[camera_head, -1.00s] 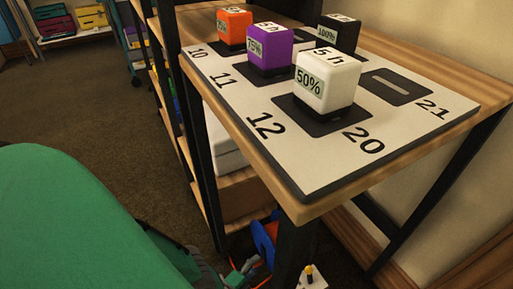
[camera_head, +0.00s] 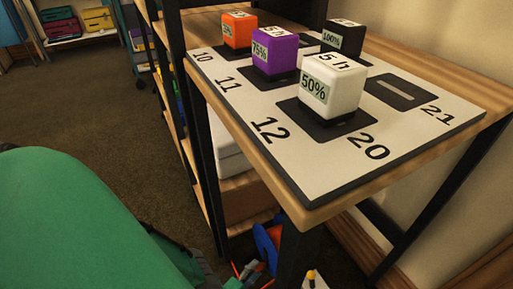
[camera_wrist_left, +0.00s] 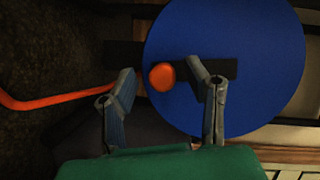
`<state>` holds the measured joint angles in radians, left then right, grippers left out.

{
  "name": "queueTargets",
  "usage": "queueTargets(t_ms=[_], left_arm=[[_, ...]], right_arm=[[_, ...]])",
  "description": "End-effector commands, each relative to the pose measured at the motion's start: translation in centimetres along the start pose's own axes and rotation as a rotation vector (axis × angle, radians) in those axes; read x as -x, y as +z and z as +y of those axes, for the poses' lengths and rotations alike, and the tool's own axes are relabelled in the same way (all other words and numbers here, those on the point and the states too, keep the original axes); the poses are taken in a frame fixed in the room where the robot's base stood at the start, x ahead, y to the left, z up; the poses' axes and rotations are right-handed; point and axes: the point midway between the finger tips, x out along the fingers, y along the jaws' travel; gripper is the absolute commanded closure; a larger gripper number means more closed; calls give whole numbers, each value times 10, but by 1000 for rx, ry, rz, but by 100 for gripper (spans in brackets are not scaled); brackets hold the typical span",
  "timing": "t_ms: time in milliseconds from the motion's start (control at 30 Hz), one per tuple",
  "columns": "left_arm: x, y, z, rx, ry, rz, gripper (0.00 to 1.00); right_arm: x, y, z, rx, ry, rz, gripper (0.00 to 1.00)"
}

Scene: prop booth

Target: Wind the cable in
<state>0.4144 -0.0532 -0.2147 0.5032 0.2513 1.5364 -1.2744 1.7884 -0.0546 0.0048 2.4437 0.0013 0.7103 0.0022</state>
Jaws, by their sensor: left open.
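The cable reel (camera_head: 266,242) is a blue disc low under the front of the wooden table, partly hidden by the dark table leg. In the left wrist view the blue disc (camera_wrist_left: 255,60) fills the right half, with a dark bar across it and a round orange knob (camera_wrist_left: 162,76). The orange cable (camera_wrist_left: 55,101) comes in from the left, towards the left finger. My left gripper (camera_wrist_left: 161,70) is open, its two fingers on either side of the knob; I cannot tell whether they touch it. My right gripper is not in view.
The table's board (camera_head: 320,180) carries white, purple, orange and black cubes. A dark table leg (camera_head: 290,255) stands in front of the reel. A small white object with a yellow top (camera_head: 311,277) is at the bottom. Carpet (camera_head: 100,110) is open at left.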

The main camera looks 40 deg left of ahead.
Motion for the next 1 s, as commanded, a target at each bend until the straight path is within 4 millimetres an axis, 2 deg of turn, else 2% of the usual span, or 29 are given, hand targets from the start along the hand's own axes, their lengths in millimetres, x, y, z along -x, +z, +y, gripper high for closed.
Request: queueTargets(t_ms=[300, 500, 667, 900, 933, 1000], left_arm=[[67, 0, 2, 0, 7, -2, 57], [98, 1, 2, 0, 6, -2, 57], [108, 1, 2, 0, 6, -2, 57], [109, 1, 2, 0, 5, -2, 57], [109, 1, 2, 0, 5, -2, 61], [109, 1, 2, 0, 6, -2, 86]], right_arm=[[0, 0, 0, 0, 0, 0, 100], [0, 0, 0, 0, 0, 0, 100], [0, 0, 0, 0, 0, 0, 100], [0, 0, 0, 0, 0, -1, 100], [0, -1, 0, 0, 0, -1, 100], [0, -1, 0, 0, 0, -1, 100]])
